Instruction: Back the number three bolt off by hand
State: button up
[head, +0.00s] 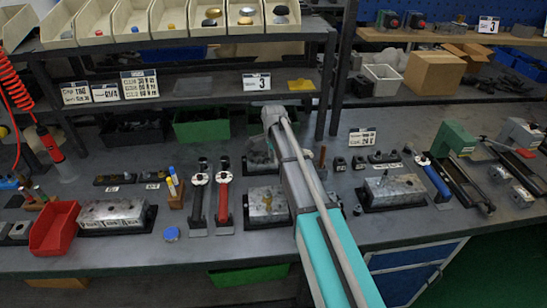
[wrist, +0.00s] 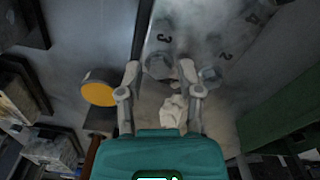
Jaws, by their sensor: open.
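In the wrist view a grey metal valve block (wrist: 195,45) carries the numbers 3, 2 and 4. The number three bolt (wrist: 158,66) is a grey bolt head just below the 3, between and slightly beyond my fingertips. My gripper (wrist: 160,72) is open, one finger on each side of that bolt's line; contact cannot be told. A second bolt head (wrist: 210,75) stands by the 2, just right of my right finger. In the head view my arm reaches to the bench's middle and hides my fingertips and most of that block.
A pale irregular piece (wrist: 172,108) shows between my fingers, nearer the palm. A round yellow-topped thing (wrist: 98,88) stands close left of my left finger. Other metal blocks (head: 112,212) and red-handled (head: 223,197) and black-handled tools stand on the bench. A shelf (head: 190,100) rises behind.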

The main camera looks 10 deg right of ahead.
jog(key=shift+m, duration=0.4)
dwell(0.3)
grip_shut()
jog(key=shift+n, duration=0.4)
jog(key=shift+n, duration=7.8)
jog(key=shift+s+n, duration=0.1)
jog(key=shift+n, duration=2.6)
